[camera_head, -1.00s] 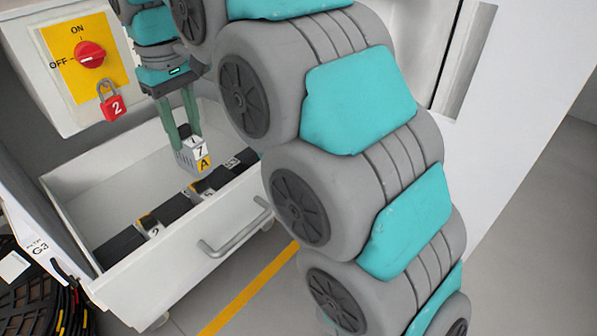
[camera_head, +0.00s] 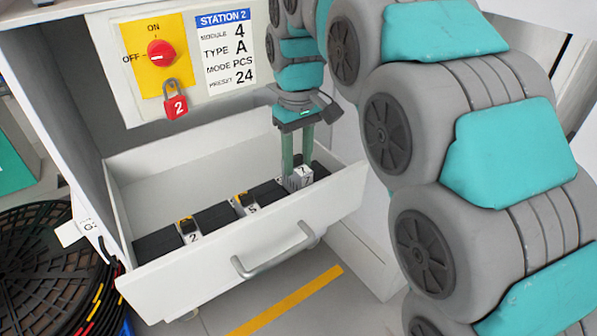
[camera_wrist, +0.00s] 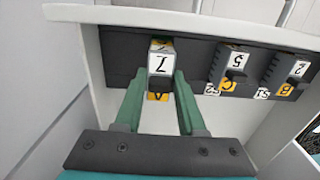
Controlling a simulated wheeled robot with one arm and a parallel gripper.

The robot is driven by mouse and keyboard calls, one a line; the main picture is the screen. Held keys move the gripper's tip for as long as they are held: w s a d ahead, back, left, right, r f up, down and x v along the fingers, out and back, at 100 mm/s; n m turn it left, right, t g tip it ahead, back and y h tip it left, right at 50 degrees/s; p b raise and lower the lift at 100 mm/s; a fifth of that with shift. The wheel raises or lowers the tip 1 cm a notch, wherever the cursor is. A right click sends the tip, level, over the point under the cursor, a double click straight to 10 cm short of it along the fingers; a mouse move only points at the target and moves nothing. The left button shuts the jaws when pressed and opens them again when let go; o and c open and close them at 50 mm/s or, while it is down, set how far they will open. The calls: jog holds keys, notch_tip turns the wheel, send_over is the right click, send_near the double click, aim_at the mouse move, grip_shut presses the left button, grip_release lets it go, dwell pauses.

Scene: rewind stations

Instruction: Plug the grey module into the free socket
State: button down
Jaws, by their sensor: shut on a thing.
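The grey module (camera_head: 300,178), with a white label and a 7, is between the fingers of my gripper (camera_head: 298,160), which is shut on it. In the wrist view the module (camera_wrist: 160,68) shows a 7 and a yellow A label between the green fingers (camera_wrist: 158,100). It is at one end of the black socket strip (camera_wrist: 118,50), beyond two fitted modules: the 5 module (camera_wrist: 234,68) and the 2 module (camera_wrist: 291,73). The free socket is hidden under the module. I cannot tell whether the module is fully seated.
The strip lies in an open white drawer (camera_head: 150,165) with a front handle (camera_head: 275,255). A panel above has a red switch (camera_head: 161,53), a red padlock (camera_head: 175,100) and a Station 2 card (camera_head: 227,50). A black reel (camera_head: 45,255) stands at left.

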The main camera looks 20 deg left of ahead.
aim_at(298, 166)
jog(key=shift+f, duration=1.75)
jog(key=shift+f, duration=0.15)
jog(key=c, duration=0.5)
grip_release()
notch_tip(298, 166, up, 12)
jog(key=shift+r, duration=0.15)
jog(key=shift+d, duration=0.1)
